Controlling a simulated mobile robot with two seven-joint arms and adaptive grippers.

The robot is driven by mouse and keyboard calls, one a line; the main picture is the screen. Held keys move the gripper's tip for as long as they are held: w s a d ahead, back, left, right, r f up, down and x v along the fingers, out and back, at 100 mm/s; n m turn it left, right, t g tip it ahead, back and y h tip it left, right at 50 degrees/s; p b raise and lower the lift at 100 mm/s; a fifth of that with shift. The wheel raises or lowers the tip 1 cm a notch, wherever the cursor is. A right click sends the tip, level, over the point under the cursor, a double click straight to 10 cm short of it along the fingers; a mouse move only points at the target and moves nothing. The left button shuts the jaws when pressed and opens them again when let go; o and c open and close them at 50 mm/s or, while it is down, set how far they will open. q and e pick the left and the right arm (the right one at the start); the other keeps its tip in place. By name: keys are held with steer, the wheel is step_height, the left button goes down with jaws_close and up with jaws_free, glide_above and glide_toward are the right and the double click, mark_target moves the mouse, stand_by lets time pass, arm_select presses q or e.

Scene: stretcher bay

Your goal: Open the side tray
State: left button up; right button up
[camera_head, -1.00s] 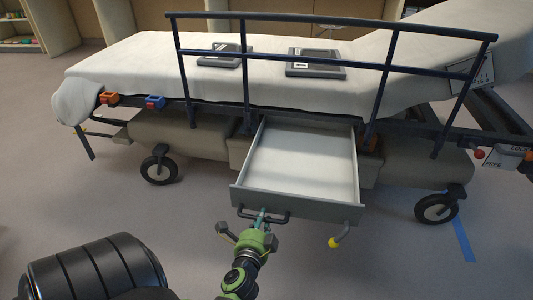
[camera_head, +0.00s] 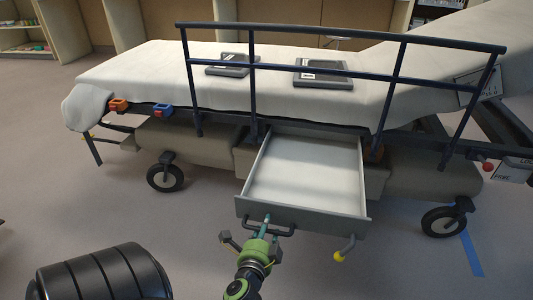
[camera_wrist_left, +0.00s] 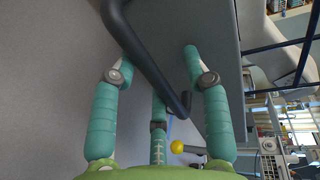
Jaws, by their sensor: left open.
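The side tray (camera_head: 303,185) is a grey drawer with a pale inside. It stands pulled out from under the stretcher toward me, and it looks empty. Its dark bar handle (camera_head: 287,233) is on the front panel (camera_head: 325,219). My left gripper (camera_head: 266,222) is at the left part of this handle. In the left wrist view its teal fingers (camera_wrist_left: 160,70) are spread apart, and the dark handle (camera_wrist_left: 145,55) passes between them. I cannot tell whether they touch it. My right gripper is not in view.
The stretcher (camera_head: 120,65) has a dark side rail (camera_head: 340,66) above the tray. Two dark flat devices (camera_head: 322,78) lie on its sheet. Wheels (camera_head: 165,178) stand on both sides. A yellow-tipped lever (camera_head: 339,256) sticks out right of the gripper.

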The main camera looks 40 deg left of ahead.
mark_target(267, 204)
arm_select(q)
steer(key=r, duration=0.9)
steer(key=shift+w+a+r, duration=0.2)
steer(key=shift+w+r, duration=0.15)
steer(key=shift+r, duration=0.05)
steer(key=shift+m+g+h, duration=0.3)
steer(key=shift+g, duration=0.5)
steer(key=f, duration=0.5)
steer(key=s+f, duration=0.1)
steer(key=f, duration=0.2)
steer(key=shift+s+f, duration=0.1)
steer(key=shift+f, duration=0.1)
steer(key=f+p+v, duration=0.1)
steer(key=v, duration=0.7)
steer(key=shift+s+d+f+p, duration=0.3)
steer(key=shift+s, duration=0.2)
